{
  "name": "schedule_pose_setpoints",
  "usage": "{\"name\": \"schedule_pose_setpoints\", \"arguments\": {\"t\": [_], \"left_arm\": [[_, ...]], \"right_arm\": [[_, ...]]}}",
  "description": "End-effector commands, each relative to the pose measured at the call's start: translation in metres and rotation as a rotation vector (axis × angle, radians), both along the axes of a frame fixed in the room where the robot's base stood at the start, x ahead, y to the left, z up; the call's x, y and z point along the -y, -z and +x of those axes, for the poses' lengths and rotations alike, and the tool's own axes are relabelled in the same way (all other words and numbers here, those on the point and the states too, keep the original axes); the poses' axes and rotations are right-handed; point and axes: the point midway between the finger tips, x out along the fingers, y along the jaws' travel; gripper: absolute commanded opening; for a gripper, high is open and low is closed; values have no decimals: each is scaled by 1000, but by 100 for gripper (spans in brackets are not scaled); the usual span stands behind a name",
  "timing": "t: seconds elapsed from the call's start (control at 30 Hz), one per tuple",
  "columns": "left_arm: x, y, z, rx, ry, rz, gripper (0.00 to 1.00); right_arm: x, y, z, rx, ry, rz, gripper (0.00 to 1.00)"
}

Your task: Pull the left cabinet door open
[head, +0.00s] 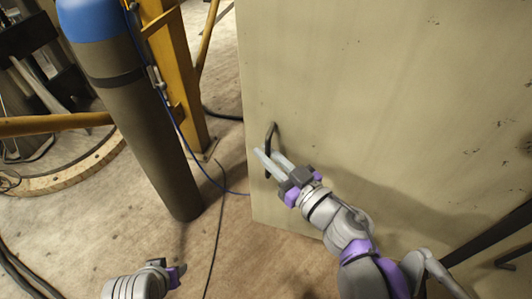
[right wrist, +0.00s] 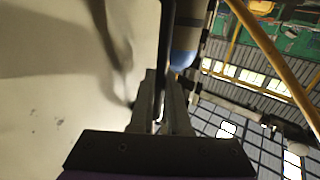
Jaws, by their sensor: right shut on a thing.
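The cabinet door (head: 350,90) is a large beige panel filling the right of the head view and the left of the right wrist view (right wrist: 55,100). Its dark bar handle (head: 272,133) sits near its left edge. My right gripper (head: 270,160) is shut on the handle. In the right wrist view the dark handle bar (right wrist: 167,50) runs between the two fingers. My left gripper (head: 172,272) is low in the head view, apart from the door; its fingers show too little to tell their state.
A dark gas cylinder with a blue top (head: 145,120) stands left of the door, before a yellow post (head: 175,70). Thin cables (head: 217,210) lie on the floor between cylinder and door. A curved wooden edge (head: 75,172) is at far left. Bare floor (head: 240,265) shows below the door.

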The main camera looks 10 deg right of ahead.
Motion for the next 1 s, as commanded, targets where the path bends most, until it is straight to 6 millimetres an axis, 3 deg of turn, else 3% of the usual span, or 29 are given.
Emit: {"name": "schedule_pose_setpoints", "arguments": {"t": [0.4, 0.43, 0.5, 0.83, 1.0], "left_arm": [[0, 0, 0, 0, 0, 0, 50], [0, 0, 0, 0, 0, 0, 50], [0, 0, 0, 0, 0, 0, 50], [0, 0, 0, 0, 0, 0, 50], [0, -2, 0, 1, 0, 0, 50]], "right_arm": [[0, -2, 1, 1, 0, 3, 0], [0, -2, 0, 1, 0, 3, 16], [0, -1, 0, 1, 0, 3, 27], [1, -1, -1, 1, 0, 0, 27], [9, -1, -14, 1, 3, 0, 27]]}}
